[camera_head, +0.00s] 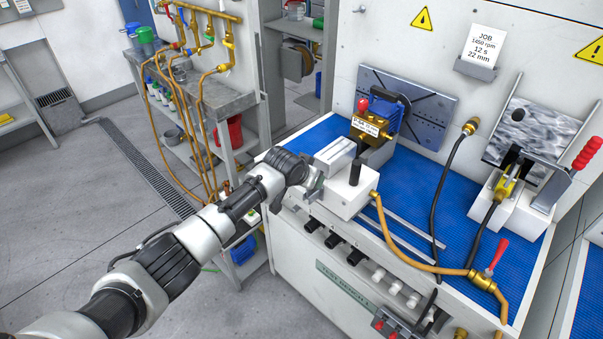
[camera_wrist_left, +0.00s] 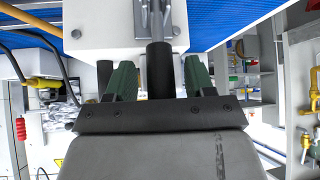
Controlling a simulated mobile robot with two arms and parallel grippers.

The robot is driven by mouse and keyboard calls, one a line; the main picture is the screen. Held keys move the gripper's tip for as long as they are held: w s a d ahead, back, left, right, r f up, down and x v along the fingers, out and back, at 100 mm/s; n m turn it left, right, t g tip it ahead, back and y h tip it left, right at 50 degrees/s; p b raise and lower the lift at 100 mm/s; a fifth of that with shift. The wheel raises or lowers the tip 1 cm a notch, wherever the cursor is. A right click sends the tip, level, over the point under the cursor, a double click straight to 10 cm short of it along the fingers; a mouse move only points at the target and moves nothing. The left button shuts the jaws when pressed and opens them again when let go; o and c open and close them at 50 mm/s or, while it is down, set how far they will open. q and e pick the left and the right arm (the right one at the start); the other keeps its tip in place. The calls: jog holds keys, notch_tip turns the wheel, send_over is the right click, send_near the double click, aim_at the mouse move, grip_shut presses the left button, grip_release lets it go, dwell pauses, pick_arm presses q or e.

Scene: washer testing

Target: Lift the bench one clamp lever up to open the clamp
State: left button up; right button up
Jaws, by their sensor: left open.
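The clamp (camera_head: 345,192) is a white block at the bench's near left corner, with a dark upright post (camera_head: 356,172) on it. My left gripper (camera_head: 316,186) is at its left side, with its fingertips partly hidden in the head view. In the left wrist view a black clamp lever grip (camera_wrist_left: 160,72) runs from metal links on the white block between my two green fingers. My left gripper (camera_wrist_left: 160,82) is open around it, with a narrow gap on each side. Whether the lever is that upright post is hard to tell. My right gripper is not in view.
A brass-coloured block (camera_head: 371,130) and a slotted grey plate (camera_head: 420,112) are behind the clamp. An orange hose (camera_head: 400,240) leaves the clamp's right side. A red-handled lever (camera_head: 587,153) stands far right. The blue mat (camera_head: 410,185) is largely clear in the middle.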

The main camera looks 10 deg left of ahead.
pick_arm(q)
jog(key=b+v, duration=0.1)
jog(key=v, duration=0.9)
dwell(0.6)
